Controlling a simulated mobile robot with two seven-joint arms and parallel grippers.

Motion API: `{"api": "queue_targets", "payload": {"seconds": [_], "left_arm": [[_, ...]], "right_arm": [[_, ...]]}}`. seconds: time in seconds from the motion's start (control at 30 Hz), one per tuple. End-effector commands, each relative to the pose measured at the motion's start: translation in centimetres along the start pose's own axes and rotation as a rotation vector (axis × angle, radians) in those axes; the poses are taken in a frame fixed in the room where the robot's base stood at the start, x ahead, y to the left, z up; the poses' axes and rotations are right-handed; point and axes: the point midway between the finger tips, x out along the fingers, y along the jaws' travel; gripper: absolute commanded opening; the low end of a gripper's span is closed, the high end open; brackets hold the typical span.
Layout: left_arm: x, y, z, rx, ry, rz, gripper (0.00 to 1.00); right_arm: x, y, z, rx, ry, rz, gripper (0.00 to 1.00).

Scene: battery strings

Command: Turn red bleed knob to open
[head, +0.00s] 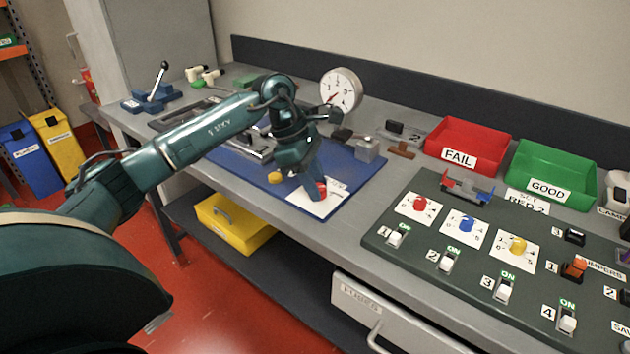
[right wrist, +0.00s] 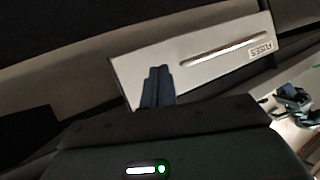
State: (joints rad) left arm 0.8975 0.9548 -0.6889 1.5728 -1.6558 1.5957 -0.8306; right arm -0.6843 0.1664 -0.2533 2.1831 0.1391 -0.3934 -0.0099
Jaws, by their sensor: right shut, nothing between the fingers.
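The red bleed knob (head: 322,189) sits on a white card (head: 329,206) at the front of the blue mat (head: 235,171) in the head view. My left gripper (head: 308,194) points down at the knob's left side and partly covers it. Its fingers look very near or touching the knob, but I cannot tell whether they grip it. The card's markings are mostly hidden. My right gripper (right wrist: 157,85) shows in the right wrist view, its fingers together and empty, in front of the drawer labelled FUSES (right wrist: 205,62).
A round gauge (head: 341,91) stands behind the mat, and a yellow knob (head: 275,177) lies left of the card. To the right is a switch panel (head: 385,224) with another red knob (head: 420,203). Red FAIL (head: 470,135) and green GOOD bins (head: 553,170) stand behind it.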

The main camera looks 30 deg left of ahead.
Motion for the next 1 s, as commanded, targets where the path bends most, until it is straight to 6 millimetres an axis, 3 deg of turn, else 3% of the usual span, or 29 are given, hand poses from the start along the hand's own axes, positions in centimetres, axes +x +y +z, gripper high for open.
{"api": "queue_targets", "payload": {"seconds": [0.27,0.57,0.73,1.0], "left_arm": [[-0.1,0.0,0.0,0.0,0.0,0.002,0.52],[-0.5,0.0,0.0,-0.001,0.0,0.002,0.52],[-3.0,0.1,0.0,-0.001,0.0,0.006,0.52],[-9.1,0.1,0.1,0.0,-0.002,0.007,0.52]], "right_arm": [[0.0,0.0,0.2,0.0,-0.005,0.001,0.0],[0.0,0.0,0.2,0.0,-0.005,0.001,0.0],[0.1,0.0,0.3,0.001,-0.004,0.0,0.0],[0.0,-0.1,0.0,0.001,-0.001,-0.001,0.0]]}}
